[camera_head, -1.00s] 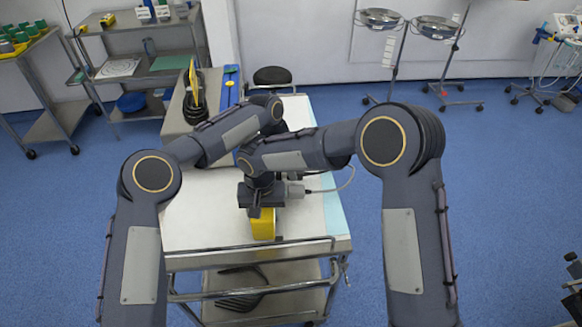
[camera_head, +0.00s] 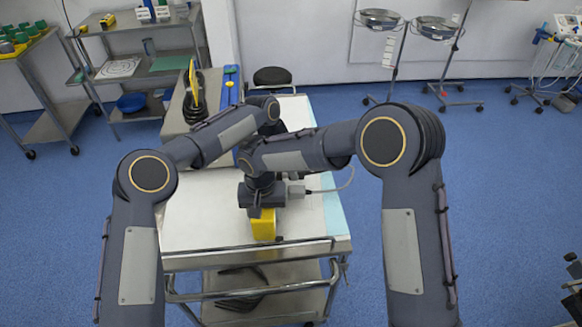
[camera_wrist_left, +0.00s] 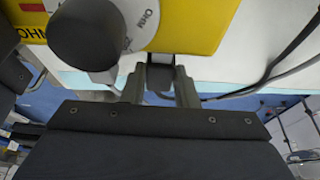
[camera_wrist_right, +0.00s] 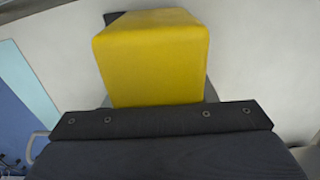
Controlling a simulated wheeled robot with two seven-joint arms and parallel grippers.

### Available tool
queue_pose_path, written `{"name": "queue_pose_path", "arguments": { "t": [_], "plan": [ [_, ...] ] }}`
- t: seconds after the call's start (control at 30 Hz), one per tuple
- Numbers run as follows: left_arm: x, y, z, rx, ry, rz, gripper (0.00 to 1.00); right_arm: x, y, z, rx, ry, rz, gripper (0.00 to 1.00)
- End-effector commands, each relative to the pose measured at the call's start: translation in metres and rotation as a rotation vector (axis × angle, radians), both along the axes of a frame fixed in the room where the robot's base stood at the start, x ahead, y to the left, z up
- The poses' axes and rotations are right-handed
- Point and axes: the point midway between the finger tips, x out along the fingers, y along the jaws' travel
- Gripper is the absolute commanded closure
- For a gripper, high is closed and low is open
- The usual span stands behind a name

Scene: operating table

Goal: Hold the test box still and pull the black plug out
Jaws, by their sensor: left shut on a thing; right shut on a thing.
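The yellow test box (camera_head: 263,225) stands near the front of the white table, its upper part hidden by dark gripper parts. In the left wrist view its face (camera_wrist_left: 205,20) shows a pale dial (camera_wrist_left: 150,22) and a round black knob (camera_wrist_left: 87,35). My left gripper (camera_wrist_left: 160,76) is shut on the black plug (camera_wrist_left: 160,72) at the box's edge; I cannot tell how deep the plug sits. In the right wrist view my right gripper (camera_wrist_right: 158,98) is shut on the box (camera_wrist_right: 152,60).
Dark cables (camera_wrist_left: 285,55) run beside the left gripper. The white table (camera_head: 195,215) is clear left of the box. A metal side table (camera_head: 180,118) with black coiled cable stands behind on the left. Blue floor lies open to the right.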

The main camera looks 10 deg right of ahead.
Motion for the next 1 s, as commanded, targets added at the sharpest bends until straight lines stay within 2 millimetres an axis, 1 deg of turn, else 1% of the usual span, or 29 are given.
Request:
{"name": "queue_pose_path", "arguments": {
  "t": [0.03,0.57,1.0],
  "plan": [
    [-0.0009,-0.0026,0.0009,-0.004,0.0,-0.002,1.0,-0.0002,0.0018,0.0006,0.003,-0.001,0.005,0.82],
    [-0.0017,-0.0086,0.0003,-0.004,0.0,-0.003,1.0,-0.0006,0.0031,0.0007,0.005,-0.001,0.009,0.82],
    [-0.0014,-0.0102,0.0001,-0.002,0.0,-0.002,1.0,-0.0001,0.0018,0.0007,0.003,-0.001,0.005,0.82]
  ]
}}
